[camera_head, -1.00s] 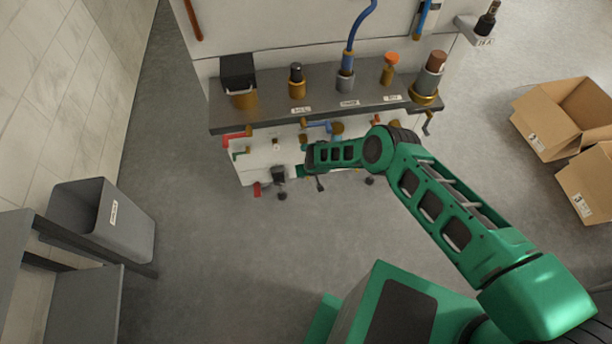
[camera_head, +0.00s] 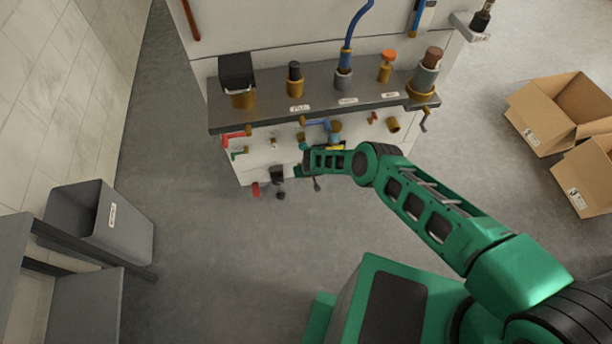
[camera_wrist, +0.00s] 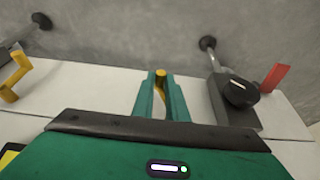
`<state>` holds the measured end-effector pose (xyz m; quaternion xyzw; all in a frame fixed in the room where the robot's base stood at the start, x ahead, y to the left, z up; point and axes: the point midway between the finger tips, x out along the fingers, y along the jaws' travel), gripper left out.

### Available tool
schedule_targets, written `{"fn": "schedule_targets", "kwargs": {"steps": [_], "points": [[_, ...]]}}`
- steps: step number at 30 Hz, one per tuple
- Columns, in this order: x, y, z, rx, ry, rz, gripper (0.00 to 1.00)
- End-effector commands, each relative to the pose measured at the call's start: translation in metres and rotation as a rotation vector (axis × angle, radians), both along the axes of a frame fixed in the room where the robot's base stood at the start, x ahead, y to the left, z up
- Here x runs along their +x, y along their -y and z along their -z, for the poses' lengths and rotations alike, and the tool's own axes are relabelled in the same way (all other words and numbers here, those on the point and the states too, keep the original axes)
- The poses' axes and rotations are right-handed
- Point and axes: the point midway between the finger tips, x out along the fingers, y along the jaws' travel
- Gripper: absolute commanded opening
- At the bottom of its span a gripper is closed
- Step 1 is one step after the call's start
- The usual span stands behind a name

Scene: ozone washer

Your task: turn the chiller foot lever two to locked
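My gripper (camera_wrist: 160,98) points down past the white body of the machine in the wrist view. Its two green fingers stand a small gap apart, on either side of a yellow lever-like part (camera_wrist: 160,73). I cannot tell whether they press on it. No readable label shows which part is foot lever two. A red lever (camera_wrist: 273,79) lies right of the gripper in the wrist view, and shows low on the machine in the head view (camera_head: 256,189). In the head view my arm hides the fingertips.
Right of my gripper is a black knob on a grey block (camera_wrist: 240,92). A yellow crank (camera_wrist: 14,76) is at left. Machine feet (camera_wrist: 207,43) stand on the grey floor. The shelf (camera_head: 320,108) juts out above. Cardboard boxes (camera_head: 545,125) are right, a grey bin (camera_head: 105,225) left.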

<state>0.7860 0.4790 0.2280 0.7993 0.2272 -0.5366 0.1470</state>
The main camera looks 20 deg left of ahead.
Motion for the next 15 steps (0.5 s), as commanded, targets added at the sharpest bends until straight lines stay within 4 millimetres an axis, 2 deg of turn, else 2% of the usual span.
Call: {"fn": "schedule_targets", "kwargs": {"steps": [8, 15], "points": [[0.0019, 0.0013, 0.0001, 0.016, -0.009, 0.003, 0.0], [0.0009, 0.0006, 0.0045, 0.152, -0.093, 0.007, 0.0]]}}
